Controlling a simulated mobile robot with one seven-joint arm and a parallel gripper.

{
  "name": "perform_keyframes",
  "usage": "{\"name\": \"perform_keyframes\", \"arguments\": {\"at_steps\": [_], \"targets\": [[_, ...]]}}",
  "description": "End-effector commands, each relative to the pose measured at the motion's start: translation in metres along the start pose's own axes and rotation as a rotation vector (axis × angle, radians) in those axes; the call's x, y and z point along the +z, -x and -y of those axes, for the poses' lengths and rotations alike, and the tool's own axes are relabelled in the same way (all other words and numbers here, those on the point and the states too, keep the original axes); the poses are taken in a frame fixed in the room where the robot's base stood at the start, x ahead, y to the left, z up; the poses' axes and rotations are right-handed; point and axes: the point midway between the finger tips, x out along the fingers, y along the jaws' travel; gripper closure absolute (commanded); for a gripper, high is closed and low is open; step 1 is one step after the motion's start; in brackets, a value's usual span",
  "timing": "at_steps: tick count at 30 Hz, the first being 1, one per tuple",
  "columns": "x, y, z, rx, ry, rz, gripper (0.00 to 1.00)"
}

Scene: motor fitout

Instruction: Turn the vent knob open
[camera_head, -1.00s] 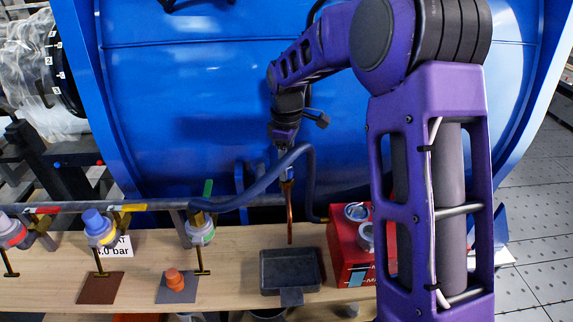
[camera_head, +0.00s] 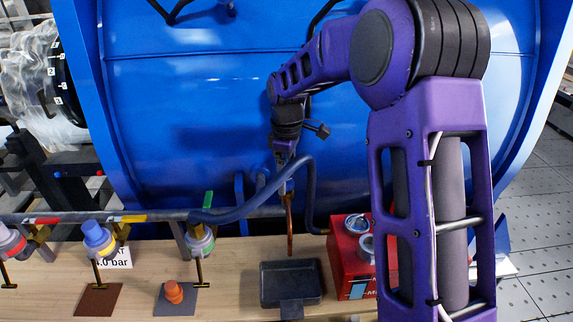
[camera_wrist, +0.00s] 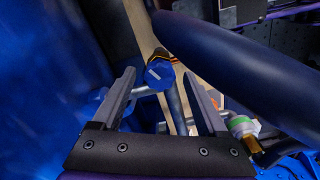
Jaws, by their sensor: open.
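A round blue knob (camera_wrist: 160,75) with a white mark shows in the wrist view, on a fitting with orange and dark bands at its back. I take it to be the vent knob. In the head view its fitting (camera_head: 289,187) sits small above a copper-coloured pipe, mostly under my gripper. My gripper (camera_head: 285,158) points down over it. In the wrist view my gripper (camera_wrist: 160,80) is open, with one finger on each side of the knob and visible gaps between. Whether the fingertips are level with the knob I cannot tell.
A thick blue hose (camera_head: 262,194) arches close to the knob; in the wrist view the hose (camera_wrist: 240,75) passes just right of it. A grey-green valve (camera_head: 200,241) stands left. A dark tray (camera_head: 291,283) and red box (camera_head: 350,258) are on the wooden bench (camera_head: 232,285).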

Motion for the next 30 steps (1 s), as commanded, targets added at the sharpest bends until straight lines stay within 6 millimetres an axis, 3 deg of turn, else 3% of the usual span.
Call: {"name": "perform_keyframes", "arguments": {"at_steps": [5,21,30], "targets": [[-0.001,0.021,-0.001,0.005,0.000,-0.003,0.24],[-0.001,0.145,-0.001,0.004,0.000,-0.003,0.24],[0.000,0.173,0.000,0.002,0.001,-0.001,0.24]]}}
